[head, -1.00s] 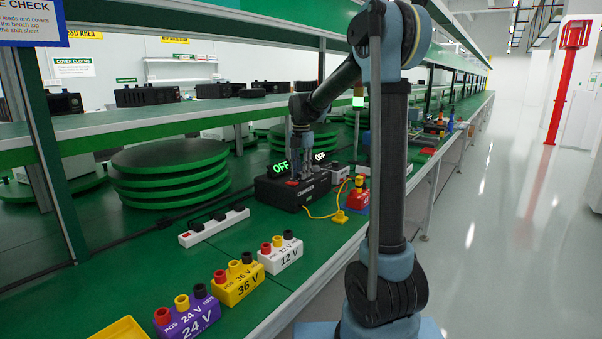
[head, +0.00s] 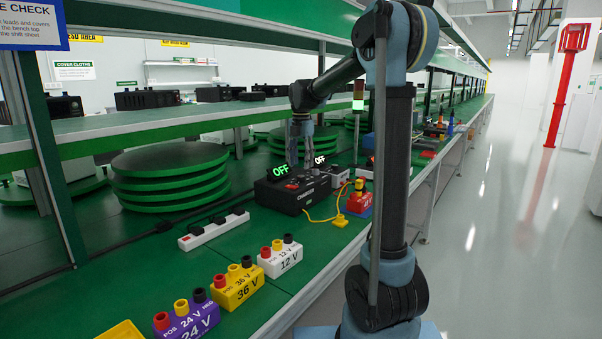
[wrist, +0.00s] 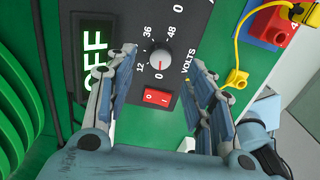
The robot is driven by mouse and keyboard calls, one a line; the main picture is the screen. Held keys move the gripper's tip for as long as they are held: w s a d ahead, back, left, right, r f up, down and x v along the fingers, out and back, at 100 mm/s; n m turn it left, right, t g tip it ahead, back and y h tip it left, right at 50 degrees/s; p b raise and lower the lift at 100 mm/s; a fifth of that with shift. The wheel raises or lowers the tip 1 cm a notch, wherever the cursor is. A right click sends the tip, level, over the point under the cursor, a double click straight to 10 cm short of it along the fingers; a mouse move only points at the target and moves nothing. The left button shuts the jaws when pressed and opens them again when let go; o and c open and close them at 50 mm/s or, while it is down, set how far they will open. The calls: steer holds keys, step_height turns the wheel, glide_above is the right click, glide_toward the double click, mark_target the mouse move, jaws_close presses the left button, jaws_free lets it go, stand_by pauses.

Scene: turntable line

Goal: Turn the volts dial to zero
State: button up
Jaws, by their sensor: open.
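The black charger box (head: 292,192) stands on the green bench with a lit OFF display (head: 286,176). Its grey volts dial (wrist: 161,60) shows in the wrist view, on a dark panel marked 12, 36, 48 and 0. A light mark on the dial's edge appears to face the 0 near the red switch, though it is small. My gripper (wrist: 166,58) is open and empty. In the wrist view its fingers lie to either side of the dial, apart from it. In the head view my gripper (head: 302,148) is above the box, clear of its top.
A red rocker switch (wrist: 157,97) sits beside the dial. A yellow lead (head: 322,219) runs from a red terminal block (head: 357,204) in front of the charger. A white power strip (head: 213,231) and labelled 12 V, 36 V and 24 V blocks stand nearer. A shelf runs above.

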mark_target(301, 176)
step_height(301, 176, up, 6)
steer(key=shift+r, duration=0.2)
stand_by(0.4)
